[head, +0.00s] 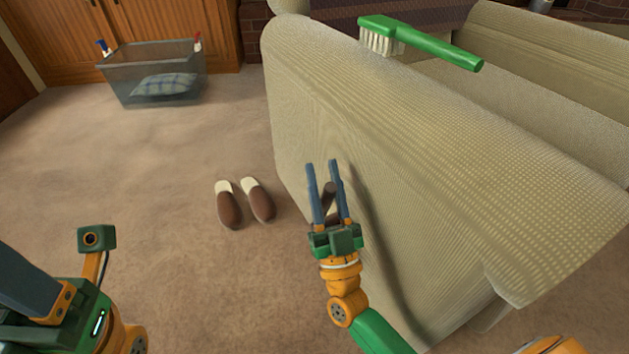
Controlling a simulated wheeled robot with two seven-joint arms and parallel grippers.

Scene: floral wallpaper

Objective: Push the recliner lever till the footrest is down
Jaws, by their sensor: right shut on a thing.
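The beige recliner (430,170) fills the right of the head view, with its side panel and armrest toward me. The lever (328,193) is a dark brown piece at the recliner's side, partly hidden by my fingers. My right gripper (323,167) has its two blue-grey fingers on either side of the lever and is shut on it. My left gripper (28,285) is only partly in view at the lower left, away from the recliner; its opening cannot be judged. I cannot make out the footrest.
A green brush (440,47) lies on the armrest top. Brown slippers (243,203) sit on the carpet left of the recliner. A clear bin (120,83) with a plaid cloth stands by the wooden cabinet (150,22). The carpet between is open.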

